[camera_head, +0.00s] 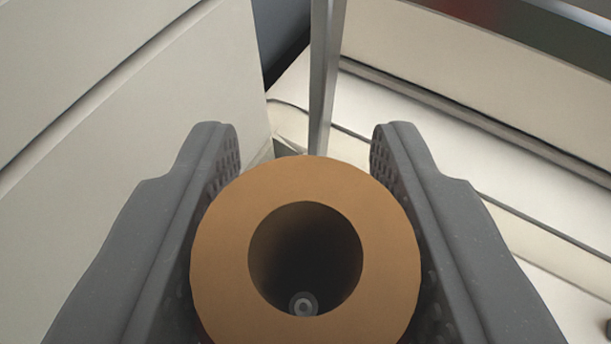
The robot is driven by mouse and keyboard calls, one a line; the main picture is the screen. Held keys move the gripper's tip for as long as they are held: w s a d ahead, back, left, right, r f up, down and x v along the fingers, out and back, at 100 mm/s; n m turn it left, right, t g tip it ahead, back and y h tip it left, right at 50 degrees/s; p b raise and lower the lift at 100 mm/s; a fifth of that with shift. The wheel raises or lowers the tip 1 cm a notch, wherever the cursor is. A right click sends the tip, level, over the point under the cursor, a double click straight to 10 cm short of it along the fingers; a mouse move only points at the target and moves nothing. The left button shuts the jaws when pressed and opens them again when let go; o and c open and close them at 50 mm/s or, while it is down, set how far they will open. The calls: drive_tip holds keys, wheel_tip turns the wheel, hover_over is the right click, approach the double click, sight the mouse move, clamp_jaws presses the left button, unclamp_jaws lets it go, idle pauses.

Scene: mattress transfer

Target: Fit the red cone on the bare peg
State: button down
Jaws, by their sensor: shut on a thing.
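My gripper (305,160) is shut on the cone (225,255), with one dark grey finger on each side. I see the cone's flat orange-brown ring end facing the camera, and a sliver of dark red shows at its lower left edge. The hole in its middle is dark. Deep in the hole is a small round grey thing (303,304); I cannot tell whether it is the end of a peg. The rest of the cone's body is hidden below its ring end. No peg shows clearly.
A grey metal upright (325,75) stands just beyond the cone, in the middle. A large pale panel (90,90) with a dark seam fills the left. Pale ledges (470,150) with dark grooves run along the right.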

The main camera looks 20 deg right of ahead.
sight(303, 275)
drive_tip(key=shift+f+b, duration=2.45)
drive_tip(key=shift+f, duration=1.3)
drive_tip(key=c, duration=0.9)
unclamp_jaws()
drive_tip(key=shift+o, duration=0.2)
drive_tip(key=v, duration=1.3)
drive_tip(key=shift+s+a, duration=0.15)
drive_tip(key=shift+s, duration=0.15)
drive_tip(key=shift+r, duration=0.1)
